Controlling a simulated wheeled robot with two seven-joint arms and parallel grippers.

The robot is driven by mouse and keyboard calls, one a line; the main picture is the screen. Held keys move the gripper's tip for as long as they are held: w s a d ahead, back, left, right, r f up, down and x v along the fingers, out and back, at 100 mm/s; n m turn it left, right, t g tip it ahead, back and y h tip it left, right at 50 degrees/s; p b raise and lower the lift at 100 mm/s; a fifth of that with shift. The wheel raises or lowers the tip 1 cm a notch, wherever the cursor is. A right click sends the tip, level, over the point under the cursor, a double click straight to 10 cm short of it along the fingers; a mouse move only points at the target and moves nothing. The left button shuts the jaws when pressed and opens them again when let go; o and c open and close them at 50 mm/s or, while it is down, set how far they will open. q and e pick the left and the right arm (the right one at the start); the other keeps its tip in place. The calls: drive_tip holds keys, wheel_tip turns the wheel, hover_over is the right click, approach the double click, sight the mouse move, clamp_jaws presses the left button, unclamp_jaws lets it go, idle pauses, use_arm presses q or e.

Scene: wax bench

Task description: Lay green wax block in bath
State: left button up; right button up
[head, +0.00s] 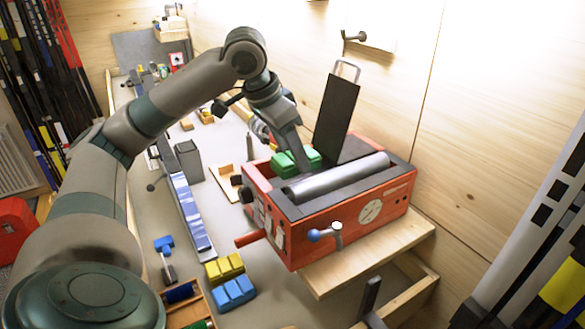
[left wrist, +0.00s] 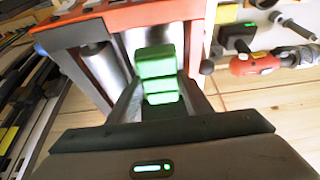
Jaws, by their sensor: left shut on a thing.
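The green wax block (head: 283,164) is in my left gripper (head: 303,162), which is shut on it. In the left wrist view the ridged green block (left wrist: 156,68) sits between the two dark fingers of the gripper (left wrist: 159,92). The bath is the red box-shaped machine (head: 345,222) with a silver roller (head: 338,178) along its top and its dark lid (head: 336,115) raised. The block is at the bath's far left end, beside the roller. I cannot tell whether it touches the bath. My right gripper is not in view.
Yellow (head: 225,268) and blue (head: 234,292) wax blocks lie on the bench in front of the bath. A ski (head: 186,208) lies lengthwise left of it, near a grey bin (head: 189,160). A blue-knobbed crank (head: 325,234) sticks out of the bath's front.

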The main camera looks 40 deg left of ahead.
use_arm(q)
drive_tip(key=shift+f, duration=0.1)
drive_tip(key=shift+f, duration=1.95)
drive_tip(key=shift+f, duration=0.1)
drive_tip(key=shift+f, duration=0.25)
drive_tip(key=o, duration=0.9)
drive_tip(key=shift+r, duration=0.1)
drive_tip(key=shift+r, duration=0.4)
drive_tip(key=v, duration=1.1)
drive_tip(key=shift+s+r, duration=0.3)
